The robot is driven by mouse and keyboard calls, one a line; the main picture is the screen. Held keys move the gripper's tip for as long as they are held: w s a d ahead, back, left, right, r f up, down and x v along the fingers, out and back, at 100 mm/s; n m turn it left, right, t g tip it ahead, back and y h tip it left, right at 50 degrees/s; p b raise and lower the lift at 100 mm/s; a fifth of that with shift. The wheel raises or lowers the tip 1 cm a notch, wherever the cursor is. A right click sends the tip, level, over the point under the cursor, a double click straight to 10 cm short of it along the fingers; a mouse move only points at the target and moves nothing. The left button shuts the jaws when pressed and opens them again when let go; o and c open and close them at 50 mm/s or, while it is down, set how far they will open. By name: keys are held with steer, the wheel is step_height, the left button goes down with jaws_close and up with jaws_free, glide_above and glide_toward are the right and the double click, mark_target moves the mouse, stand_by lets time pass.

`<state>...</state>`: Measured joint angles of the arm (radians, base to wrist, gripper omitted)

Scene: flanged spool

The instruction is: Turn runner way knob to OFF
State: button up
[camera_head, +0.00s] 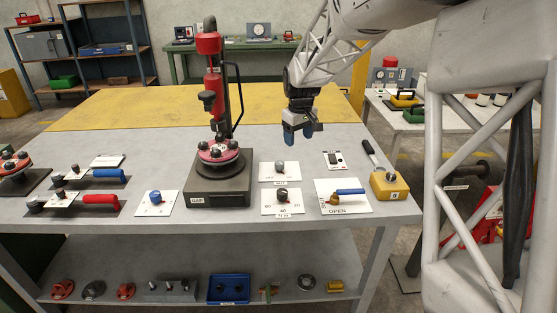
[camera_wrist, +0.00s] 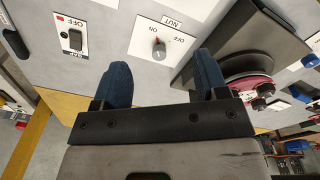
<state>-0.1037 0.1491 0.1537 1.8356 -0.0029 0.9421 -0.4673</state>
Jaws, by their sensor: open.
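A grey round knob (camera_head: 279,167) stands on a white plate on the table, below and slightly left of my gripper (camera_head: 302,132) in the head view. In the wrist view the same knob (camera_wrist: 159,52) shows ON and OFF markings and a small red mark beside it. My gripper (camera_wrist: 160,75) is open and empty, with blue fingers pointing down. The knob appears between the fingertips in the wrist view, but the fingers are above it and apart from it.
A red flanged spool device on a dark base (camera_head: 219,188) stands left. A dark knob (camera_head: 281,196) and a blue-handled valve (camera_head: 348,192) are nearer the front. A yellow box with a lever (camera_head: 389,186) sits far right.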

mark_target(279, 162)
steer(key=w+a+f, duration=0.1)
steer(key=w+f, duration=0.3)
steer(key=w+a+f+n, duration=0.1)
steer(key=w+a+f, duration=0.1)
steer(key=w+f, duration=0.2)
steer(key=w+a+f+n, duration=0.1)
steer(key=w+a+f, duration=0.1)
steer(key=w+f, duration=0.2)
steer(key=shift+w+a+g, duration=0.1)
steer(key=shift+w+g, duration=0.2)
steer(key=shift+w, duration=0.85)
steer(key=shift+f, duration=0.1)
steer(key=shift+f, duration=3.85)
steer(key=c, duration=0.9)
